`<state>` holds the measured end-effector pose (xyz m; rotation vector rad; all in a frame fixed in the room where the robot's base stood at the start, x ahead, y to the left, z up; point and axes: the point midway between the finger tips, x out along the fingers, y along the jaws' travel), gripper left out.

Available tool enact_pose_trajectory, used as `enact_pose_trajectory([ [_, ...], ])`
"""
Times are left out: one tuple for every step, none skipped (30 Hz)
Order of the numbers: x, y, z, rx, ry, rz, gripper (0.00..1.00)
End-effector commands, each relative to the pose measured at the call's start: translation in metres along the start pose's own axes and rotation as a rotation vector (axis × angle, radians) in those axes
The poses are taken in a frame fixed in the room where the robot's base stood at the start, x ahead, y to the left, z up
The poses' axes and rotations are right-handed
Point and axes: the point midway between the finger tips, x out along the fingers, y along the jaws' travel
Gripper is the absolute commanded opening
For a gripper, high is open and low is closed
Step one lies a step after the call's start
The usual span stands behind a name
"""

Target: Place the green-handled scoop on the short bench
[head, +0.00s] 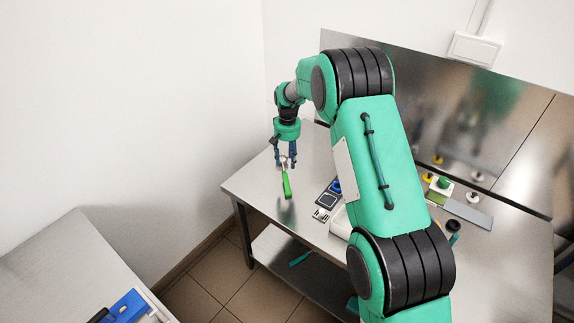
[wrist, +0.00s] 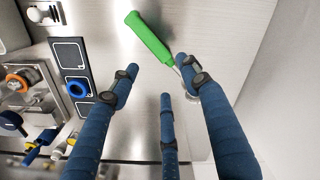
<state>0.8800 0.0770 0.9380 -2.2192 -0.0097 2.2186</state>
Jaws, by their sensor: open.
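The green-handled scoop (head: 287,185) lies on the steel bench near its left end. Its green handle (wrist: 150,38) shows clearly in the wrist view; its metal head is partly hidden behind one of my fingers. My gripper (head: 287,163) is open and points down over the head end of the scoop. In the wrist view my gripper (wrist: 160,85) has its blue fingers spread, with nothing held between them. I cannot tell whether a finger touches the scoop. Which surface is the short bench is not clear; another steel bench (head: 75,258) stands at the lower left.
On the scoop's bench (head: 250,182), a dark panel with a blue ring (head: 331,190) lies right of the scoop. Several knobs and a green button (head: 444,183) stand farther right. A blue object (head: 127,306) lies on the lower-left bench. Floor separates the two benches.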

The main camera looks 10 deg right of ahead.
Motion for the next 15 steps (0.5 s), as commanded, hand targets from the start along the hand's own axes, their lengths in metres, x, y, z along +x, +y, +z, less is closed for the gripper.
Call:
enact_pose_trajectory([
  [-0.009, 0.000, 0.000, 0.000, 0.001, 0.000, 0.47],
  [-0.012, 0.000, 0.000, 0.000, 0.001, 0.000, 0.47],
  [-0.016, 0.000, 0.000, 0.000, 0.001, 0.000, 0.47],
  [-0.019, 0.000, 0.000, 0.000, 0.001, 0.000, 0.47],
  [-0.021, 0.000, 0.000, 0.000, 0.001, 0.000, 0.47],
  [-0.024, 0.000, 0.000, 0.000, 0.001, 0.000, 0.47],
  [-0.025, 0.000, 0.000, 0.000, 0.000, 0.000, 0.47],
  [-0.026, 0.000, 0.000, 0.000, 0.000, 0.000, 0.47],
  [-0.028, 0.000, 0.000, 0.000, 0.000, 0.000, 0.47],
  [-0.028, 0.000, 0.000, 0.000, 0.000, 0.000, 0.47],
  [-0.029, 0.000, 0.000, 0.000, 0.000, 0.000, 0.47],
  [-0.029, 0.000, 0.000, 0.000, -0.001, 0.000, 0.47],
  [-0.029, 0.000, 0.000, 0.000, -0.001, 0.000, 0.47],
  [-0.029, 0.000, 0.000, 0.000, -0.001, 0.000, 0.47],
  [-0.029, 0.000, 0.000, 0.000, 0.000, 0.000, 0.47],
])
